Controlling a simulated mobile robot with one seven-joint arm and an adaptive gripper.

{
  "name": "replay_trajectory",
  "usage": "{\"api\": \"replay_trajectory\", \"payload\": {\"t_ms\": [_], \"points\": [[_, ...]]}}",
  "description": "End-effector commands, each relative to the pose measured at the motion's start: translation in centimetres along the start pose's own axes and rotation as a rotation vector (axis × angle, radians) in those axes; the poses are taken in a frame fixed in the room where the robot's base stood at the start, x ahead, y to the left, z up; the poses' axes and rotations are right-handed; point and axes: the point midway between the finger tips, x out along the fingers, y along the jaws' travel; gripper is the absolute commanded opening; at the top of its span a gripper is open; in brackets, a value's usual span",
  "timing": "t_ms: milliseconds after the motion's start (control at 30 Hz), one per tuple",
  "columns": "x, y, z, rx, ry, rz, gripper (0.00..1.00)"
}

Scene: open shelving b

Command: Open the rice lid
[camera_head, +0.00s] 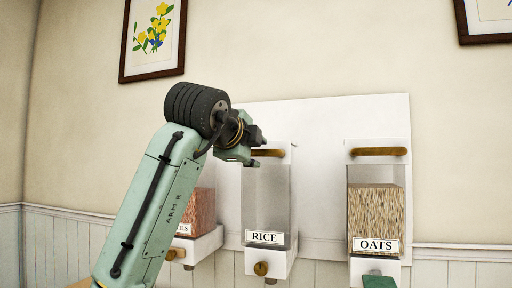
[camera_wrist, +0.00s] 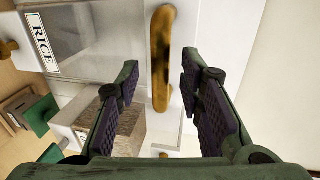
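The rice dispenser (camera_head: 266,205) is a clear, greyish box on the wall with a RICE label, which also shows at the left of the wrist view (camera_wrist: 43,43). Its white lid (camera_head: 286,145) is at the top and looks shut. The lid's brass handle (camera_head: 270,153) is a horizontal bar, partly hidden by my gripper in the head view. My gripper (camera_head: 257,151) is at the handle's left part. In the wrist view the handle (camera_wrist: 160,55) lies between the spread fingers of my open gripper (camera_wrist: 160,76), with gaps on both sides.
The oats dispenser (camera_head: 375,210), with its own brass handle (camera_head: 379,151), hangs to the right. A reddish-filled dispenser (camera_head: 203,205) is at the left, partly behind my arm. A brass knob (camera_head: 261,268) sits below the rice. Framed pictures (camera_head: 153,38) hang above.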

Motion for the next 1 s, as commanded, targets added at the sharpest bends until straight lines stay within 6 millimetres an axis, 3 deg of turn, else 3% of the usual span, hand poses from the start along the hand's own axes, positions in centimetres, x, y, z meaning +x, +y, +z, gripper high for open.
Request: {"api": "replay_trajectory", "payload": {"t_ms": [200,533,1000], "points": [[2.1,-0.1,0.0,0.0,0.0,0.0,0.34],[2.4,0.0,0.0,0.0,0.0,-0.002,0.34],[2.3,0.0,0.0,0.0,0.0,-0.002,0.02]]}}
